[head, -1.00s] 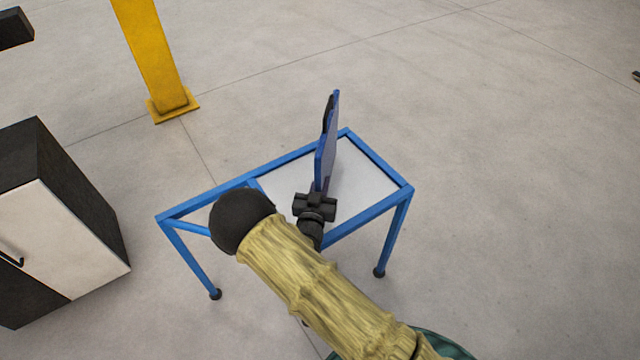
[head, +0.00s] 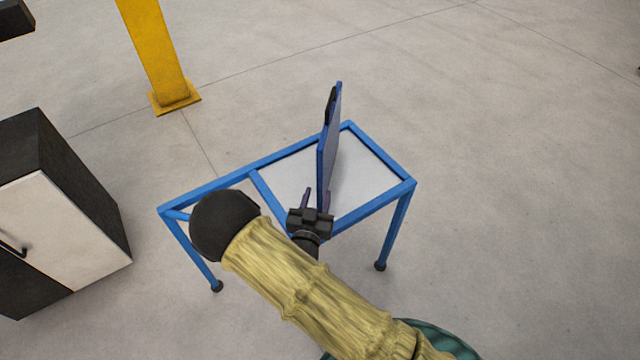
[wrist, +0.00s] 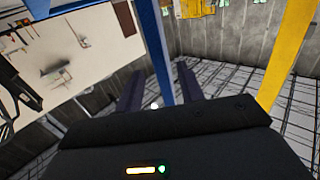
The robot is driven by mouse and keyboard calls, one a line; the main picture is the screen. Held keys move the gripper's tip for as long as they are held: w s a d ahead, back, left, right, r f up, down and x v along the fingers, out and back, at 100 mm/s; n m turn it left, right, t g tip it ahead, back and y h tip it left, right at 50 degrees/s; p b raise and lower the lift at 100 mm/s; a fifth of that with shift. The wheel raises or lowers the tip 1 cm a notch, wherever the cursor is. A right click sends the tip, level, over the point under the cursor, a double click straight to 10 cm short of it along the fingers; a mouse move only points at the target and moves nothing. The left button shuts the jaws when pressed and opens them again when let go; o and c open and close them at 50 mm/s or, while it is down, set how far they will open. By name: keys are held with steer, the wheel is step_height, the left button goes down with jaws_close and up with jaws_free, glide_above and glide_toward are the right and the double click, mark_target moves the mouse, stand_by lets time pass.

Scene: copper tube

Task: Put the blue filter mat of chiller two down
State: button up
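The blue filter mat (head: 328,150) is a thin panel with a dark patch on its upper left. It stands upright, nearly edge-on to the head view, over the right part of the blue-framed table (head: 385,200). Its lower end is partly hidden behind my gripper (head: 315,198). My gripper is at the table's near side, just in front of the mat. Its two dark purple fingers stand apart. They also show apart in the wrist view (wrist: 158,90), with a blue strip between them; I cannot tell whether that strip is the mat's edge or table frame.
A black and white cabinet (head: 75,235) stands at the left. A yellow post (head: 155,50) rises behind the table on the left. The floor to the right and behind the table is clear.

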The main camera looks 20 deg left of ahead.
steer(key=s, duration=0.4)
steer(key=shift+s+d, duration=0.15)
steer(key=shift+s, duration=0.1)
steer(key=shift+w, duration=0.1)
stand_by(0.4)
